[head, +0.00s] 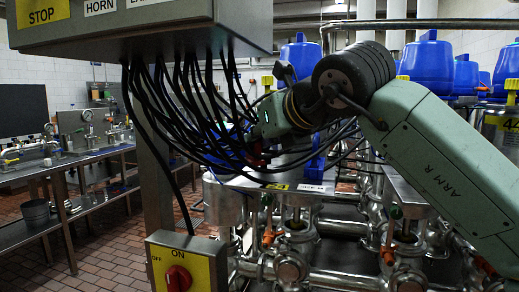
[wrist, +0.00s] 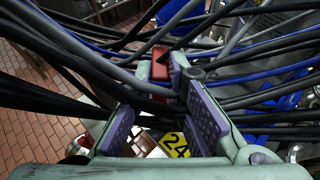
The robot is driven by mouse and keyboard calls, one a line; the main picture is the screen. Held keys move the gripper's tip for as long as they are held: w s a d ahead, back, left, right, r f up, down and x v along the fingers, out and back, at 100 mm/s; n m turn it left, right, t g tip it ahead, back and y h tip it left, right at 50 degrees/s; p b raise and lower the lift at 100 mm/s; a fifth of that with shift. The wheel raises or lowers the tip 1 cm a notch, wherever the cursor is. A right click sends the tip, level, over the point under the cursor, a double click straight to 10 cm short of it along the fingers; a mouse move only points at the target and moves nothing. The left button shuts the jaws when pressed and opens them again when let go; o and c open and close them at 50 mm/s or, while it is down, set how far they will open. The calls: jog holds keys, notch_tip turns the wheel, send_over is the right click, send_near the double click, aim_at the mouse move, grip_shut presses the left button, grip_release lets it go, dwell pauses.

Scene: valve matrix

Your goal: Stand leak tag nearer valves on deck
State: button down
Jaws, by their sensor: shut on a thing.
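My gripper (wrist: 161,78) is shut on a red piece with a dark mark (wrist: 160,62), which looks like the leak tag. Its purple-padded fingers lie on either side of it. In the head view my gripper (head: 260,150) is partly hidden behind black cables, with a small bit of red at its tip. The metal deck (head: 232,183) lies below it, bearing a yellow label (head: 278,187) and a white label (head: 311,188). The yellow label reads 24 in the wrist view (wrist: 175,145). Valves (head: 295,222) stand at the deck's front. Whether the tag touches the deck cannot be told.
Many hanging cables (head: 188,110) drop from the control box (head: 150,32) and cross around my gripper and wrist. A blue part (head: 316,160) stands at the deck's back right. A yellow switch box (head: 184,268) is in front. Blue-topped vessels (head: 425,62) stand behind.

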aim_at(258, 153)
jog(key=shift+f+b, duration=0.7)
jog(key=shift+f, duration=0.85)
jog(key=shift+f, duration=0.25)
jog(key=c, duration=1.6)
grip_release()
jog(key=shift+r, duration=0.15)
jog(key=shift+r, duration=0.2)
jog(key=shift+s+d, duration=0.2)
jog(key=shift+s, duration=0.1)
jog(key=b+v, duration=0.2)
jog(key=v, duration=0.9)
jog(key=shift+s, duration=0.15)
jog(key=shift+r, duration=0.1)
